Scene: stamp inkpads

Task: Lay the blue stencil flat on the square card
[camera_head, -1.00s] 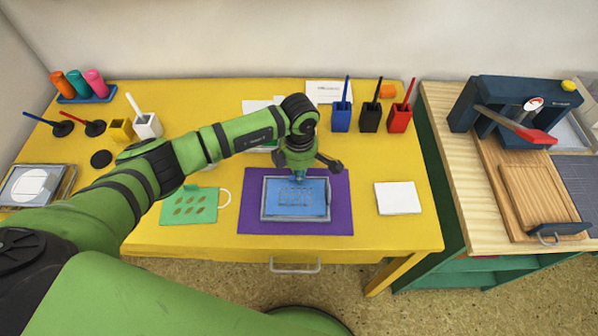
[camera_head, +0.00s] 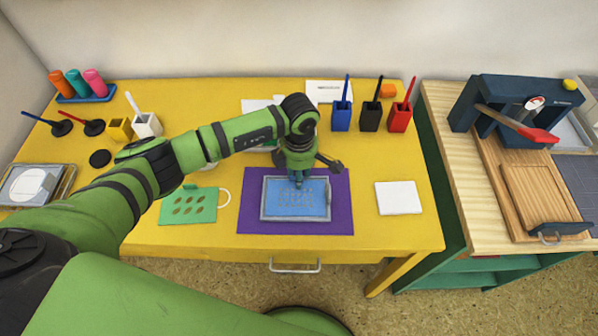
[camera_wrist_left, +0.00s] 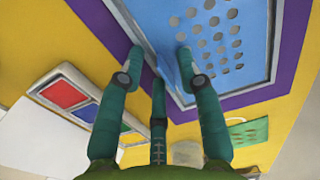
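The blue stencil (camera_head: 297,205), a sheet with rows of round holes, lies flat in a grey-rimmed tray (camera_head: 264,203) on a purple mat (camera_head: 250,222). It also shows in the left wrist view (camera_wrist_left: 213,30), with a small blue tab (camera_wrist_left: 172,72) at its near edge. The white square card (camera_head: 398,197) lies bare on the yellow table, right of the mat. My left gripper (camera_head: 297,183) is over the stencil's far edge. Its teal fingers (camera_wrist_left: 160,62) are spread, with the tab between them; contact is unclear. My right gripper is out of view.
A green stencil (camera_head: 190,205) with a white ring beside it lies left of the mat. Blue, black and red holders (camera_head: 370,117) stand behind the card. A case with red and blue pads (camera_wrist_left: 67,93) shows in the left wrist view. Table around the card is clear.

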